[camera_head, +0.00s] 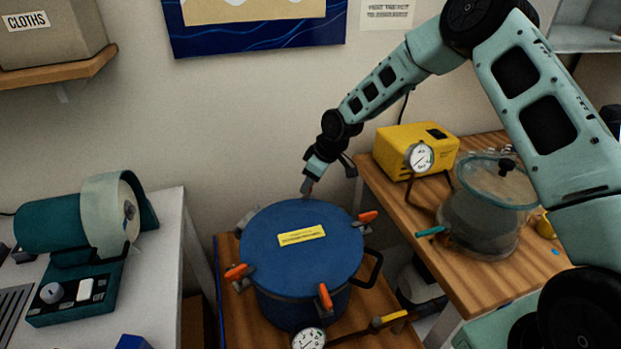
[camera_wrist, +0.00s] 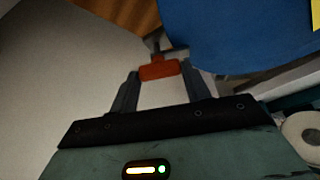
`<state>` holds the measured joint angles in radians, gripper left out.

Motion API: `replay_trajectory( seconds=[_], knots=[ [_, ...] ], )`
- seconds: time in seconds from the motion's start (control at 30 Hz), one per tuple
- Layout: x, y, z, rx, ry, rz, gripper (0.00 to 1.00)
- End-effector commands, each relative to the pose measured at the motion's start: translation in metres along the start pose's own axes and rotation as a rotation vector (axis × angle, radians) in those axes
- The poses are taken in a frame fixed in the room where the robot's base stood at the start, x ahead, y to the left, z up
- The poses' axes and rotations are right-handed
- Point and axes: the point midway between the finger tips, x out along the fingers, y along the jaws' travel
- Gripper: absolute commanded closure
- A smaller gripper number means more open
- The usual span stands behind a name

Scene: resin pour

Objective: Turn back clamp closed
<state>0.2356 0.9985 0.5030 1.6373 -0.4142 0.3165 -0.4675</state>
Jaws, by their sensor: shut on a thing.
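The blue pressure pot (camera_head: 300,262) with its blue lid stands on a low wooden stand. Orange-handled clamps show at its right (camera_head: 367,217), left (camera_head: 237,272) and front (camera_head: 325,297). My gripper (camera_head: 308,186) is at the back edge of the lid. In the wrist view my gripper (camera_wrist: 159,72) is shut on the orange handle of the back clamp (camera_wrist: 159,70), next to the blue lid (camera_wrist: 240,35). In the head view the back clamp is mostly hidden by the gripper, and I cannot tell how far it is turned.
A wooden bench (camera_head: 478,280) at right holds a yellow pump (camera_head: 415,150) with a gauge and a clear lidded chamber (camera_head: 487,210). A white table (camera_head: 150,290) with a teal machine (camera_head: 75,230) is at left. The wall is close behind the pot.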

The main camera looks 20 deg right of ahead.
Motion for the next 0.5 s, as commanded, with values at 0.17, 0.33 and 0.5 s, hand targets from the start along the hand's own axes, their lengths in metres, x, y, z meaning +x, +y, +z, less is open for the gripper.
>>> replay_trajectory(
  seconds=[0.17, 0.33, 0.5],
  knots=[
    [-0.0003, 0.0025, 0.0003, -0.123, 0.001, -0.052, 0.76],
    [0.0, 0.0026, -0.0002, -0.216, 0.001, -0.09, 0.76],
    [0.0, 0.0025, -0.0003, -0.277, 0.0, -0.115, 0.76]
  ],
)
